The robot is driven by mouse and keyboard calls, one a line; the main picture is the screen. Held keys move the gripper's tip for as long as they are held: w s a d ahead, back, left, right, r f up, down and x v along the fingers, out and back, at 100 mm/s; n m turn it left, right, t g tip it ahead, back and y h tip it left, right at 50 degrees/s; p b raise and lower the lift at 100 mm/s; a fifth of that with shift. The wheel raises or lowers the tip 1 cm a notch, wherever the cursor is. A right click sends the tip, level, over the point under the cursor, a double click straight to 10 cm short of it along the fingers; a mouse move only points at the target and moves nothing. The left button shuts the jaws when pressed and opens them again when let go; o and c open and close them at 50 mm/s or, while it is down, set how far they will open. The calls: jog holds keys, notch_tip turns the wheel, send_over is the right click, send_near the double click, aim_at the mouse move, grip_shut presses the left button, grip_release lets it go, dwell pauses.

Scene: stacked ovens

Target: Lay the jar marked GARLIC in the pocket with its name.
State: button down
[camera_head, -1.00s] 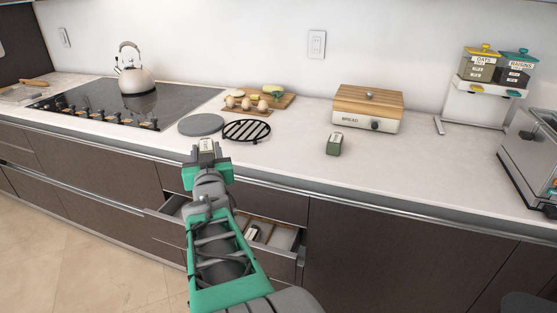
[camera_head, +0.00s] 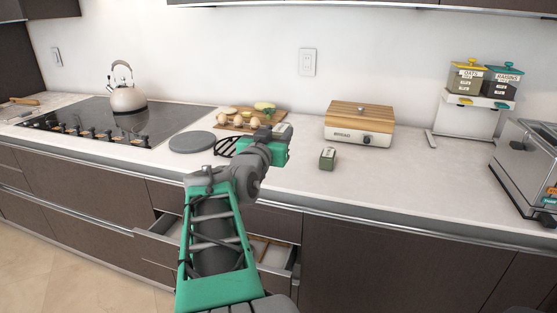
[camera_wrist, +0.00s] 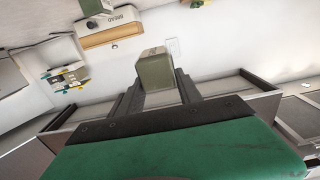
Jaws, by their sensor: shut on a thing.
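My gripper (camera_head: 278,138) is over the counter. In the wrist view my gripper (camera_wrist: 157,88) is shut on a boxy grey-green jar (camera_wrist: 155,68). No name can be read on this held jar, so I cannot tell whether it is GARLIC. A second, dark green jar (camera_head: 327,158) stands on the counter in front of the bread box; it also shows at the top of the wrist view (camera_wrist: 97,6). Its name is too small to read. The open drawer (camera_head: 290,272) is below the counter edge, partly hidden by my arm. Its pocket names are not readable.
The bread box (camera_head: 358,125) stands behind the second jar. The toaster oven (camera_head: 530,165) is far right.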

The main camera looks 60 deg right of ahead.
jog(key=w+d+f, duration=0.1)
jog(key=d+f, duration=0.2)
jog(key=d, duration=0.1)
jog(key=w+d+f, duration=0.2)
jog(key=d+f, duration=0.1)
jog(key=d, duration=0.1)
jog(key=w+d+f, duration=0.2)
jog(key=d+f, duration=0.1)
jog(key=shift+w+d, duration=0.2)
jog(key=shift+d, duration=0.2)
jog(key=f, duration=0.1)
jog(key=f+b, duration=0.1)
jog(key=f, duration=0.1)
jog(key=shift+w+d+f, duration=0.1)
jog(key=shift+w+d, duration=0.1)
jog(key=shift+d, duration=0.2)
jog(key=shift+f, duration=0.2)
jog(key=shift+f+b, duration=0.1)
jog(key=shift+b, duration=0.2)
jog(key=shift+f, duration=0.1)
jog(key=c, duration=0.8)
grip_release()
jog(key=shift+r+p, duration=0.2)
jog(key=shift+p, duration=0.25)
